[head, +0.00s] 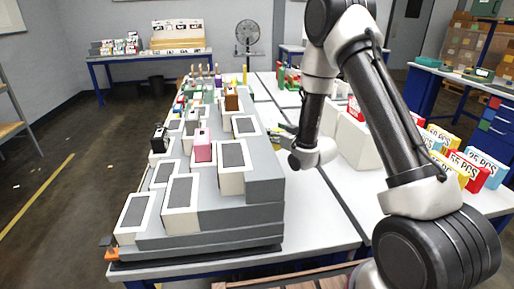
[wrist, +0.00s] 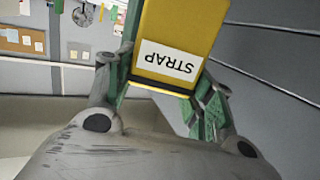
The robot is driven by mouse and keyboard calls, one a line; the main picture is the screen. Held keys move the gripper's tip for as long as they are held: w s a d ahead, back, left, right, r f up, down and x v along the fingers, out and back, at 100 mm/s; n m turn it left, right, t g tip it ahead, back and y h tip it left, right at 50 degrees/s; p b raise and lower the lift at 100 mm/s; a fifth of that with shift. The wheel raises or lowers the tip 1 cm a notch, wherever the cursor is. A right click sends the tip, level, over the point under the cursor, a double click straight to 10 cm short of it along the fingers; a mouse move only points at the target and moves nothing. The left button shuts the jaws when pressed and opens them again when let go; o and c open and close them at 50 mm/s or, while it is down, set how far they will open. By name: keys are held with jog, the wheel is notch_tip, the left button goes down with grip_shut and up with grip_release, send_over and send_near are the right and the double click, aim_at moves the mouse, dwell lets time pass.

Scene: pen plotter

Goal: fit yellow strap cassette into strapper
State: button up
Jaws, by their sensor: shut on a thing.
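The yellow strap cassette (wrist: 185,25) fills the upper middle of the wrist view. Its white label reads STRAP upside down. My gripper (wrist: 163,78) has its green fingers closed on either side of the cassette; the far end of the cassette is cut off by the frame. In the head view my gripper (head: 284,135) is at the right side of the grey stepped stand, small and partly hidden by my wrist. The cassette is hard to make out there. I cannot tell which unit is the strapper.
The grey stepped stand (head: 225,218) carries several white-framed dark panels, a pink block (head: 202,151) and a black-and-white block (head: 159,142). White boxes (head: 352,140) and colored numbered boxes (head: 487,168) stand to the right. The white tabletop (head: 312,215) between is clear.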

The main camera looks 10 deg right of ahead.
aim_at(277, 147)
jog(key=shift+d+f, duration=0.1)
jog(key=shift+f, duration=3)
jog(key=shift+f, duration=0.1)
jog(key=o, duration=1.1)
